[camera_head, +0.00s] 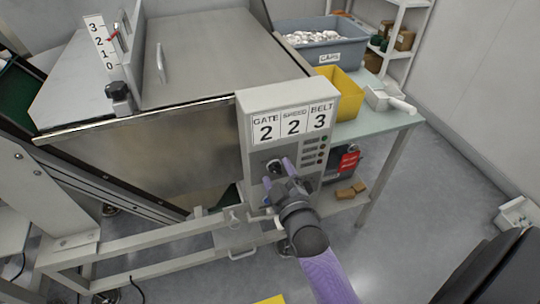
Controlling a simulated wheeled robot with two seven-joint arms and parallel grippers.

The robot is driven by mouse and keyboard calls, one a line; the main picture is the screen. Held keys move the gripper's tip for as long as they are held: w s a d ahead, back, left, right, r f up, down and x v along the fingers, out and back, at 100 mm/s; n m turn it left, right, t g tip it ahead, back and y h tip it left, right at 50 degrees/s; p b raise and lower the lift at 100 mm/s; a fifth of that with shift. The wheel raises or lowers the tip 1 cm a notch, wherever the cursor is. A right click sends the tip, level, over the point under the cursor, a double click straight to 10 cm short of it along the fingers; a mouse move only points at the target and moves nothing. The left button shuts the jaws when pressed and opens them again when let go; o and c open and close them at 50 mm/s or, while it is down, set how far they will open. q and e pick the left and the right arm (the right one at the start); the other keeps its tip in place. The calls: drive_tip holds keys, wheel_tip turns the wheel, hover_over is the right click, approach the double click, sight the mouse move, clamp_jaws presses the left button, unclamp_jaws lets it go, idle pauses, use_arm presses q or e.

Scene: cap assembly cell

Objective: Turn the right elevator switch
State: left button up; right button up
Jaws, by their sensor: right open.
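A light grey control box (243,125) stands at the middle, with a display reading GATE 2, SPEED 2, BELT 3. A small dark knob (274,167) shows on its lower front, partly hidden by my right gripper; I cannot read a label that marks it as the elevator switch. My right gripper (277,178) is open in front of the lower panel, with its two fingers on either side of the knob. I cannot tell whether the fingers touch it. My left gripper is not in view.
A large metal hopper (215,50) fills the left, with a 0 to 3 scale (101,42) and a black knob (119,92). Behind the box are a yellow bin (346,90) and a grey CAPS bin (320,55).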

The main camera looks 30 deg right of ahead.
drive_tip(key=shift+w+d+f, duration=0.1)
drive_tip(key=shift+w, duration=0.35)
drive_tip(key=shift+s, duration=0.2)
drive_tip(key=shift+c, duration=2.2)
clamp_jaws()
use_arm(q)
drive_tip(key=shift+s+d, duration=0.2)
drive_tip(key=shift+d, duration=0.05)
